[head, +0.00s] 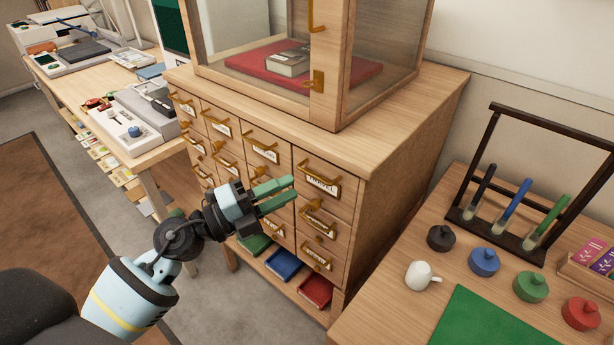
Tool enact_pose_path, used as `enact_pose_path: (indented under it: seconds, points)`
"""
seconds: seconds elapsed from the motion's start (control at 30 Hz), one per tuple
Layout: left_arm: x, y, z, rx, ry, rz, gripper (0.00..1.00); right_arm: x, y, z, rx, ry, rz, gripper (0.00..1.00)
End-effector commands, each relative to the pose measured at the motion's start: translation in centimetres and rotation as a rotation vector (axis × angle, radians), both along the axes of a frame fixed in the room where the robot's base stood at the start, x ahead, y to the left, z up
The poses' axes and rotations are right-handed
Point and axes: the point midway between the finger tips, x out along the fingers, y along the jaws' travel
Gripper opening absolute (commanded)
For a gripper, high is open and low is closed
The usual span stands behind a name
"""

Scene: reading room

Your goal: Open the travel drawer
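The travel drawer (313,198) is at the top of the right-hand column of the wooden card cabinet, with a brass handle (319,181) and a label that seems to read "TRAVEL". It looks shut, its front level with its neighbours. My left gripper (292,188) has green fingers, spread with a gap between them and nothing seen in it. Its fingertips are in front of the cabinet, just left of and below the travel handle in the picture. I cannot tell that they touch anything. My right gripper is not in view.
A glass case (395,55) stands on the cabinet (400,155). A table (390,318) at right holds a white mug (421,276), coloured knobbed pieces and a dark rack (545,120).

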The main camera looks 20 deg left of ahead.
Motion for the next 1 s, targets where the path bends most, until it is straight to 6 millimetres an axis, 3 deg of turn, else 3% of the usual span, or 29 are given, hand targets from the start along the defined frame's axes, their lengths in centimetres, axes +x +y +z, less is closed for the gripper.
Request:
enact_pose_path:
  seconds: [0.3,0.7,0.93,1.0]
  points:
    - [3.2,-2.9,1.0,-0.004,-0.002,0.001,0.28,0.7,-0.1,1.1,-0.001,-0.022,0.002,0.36]
    - [3.8,-3.5,0.9,-0.002,0.001,0.001,0.28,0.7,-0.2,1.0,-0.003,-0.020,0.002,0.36]
    - [3.7,-3.5,0.9,-0.002,0.001,0.000,0.01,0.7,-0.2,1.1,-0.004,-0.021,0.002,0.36]
    - [3.8,-3.5,0.9,-0.001,0.000,0.000,0.00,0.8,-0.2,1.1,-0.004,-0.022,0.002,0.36]
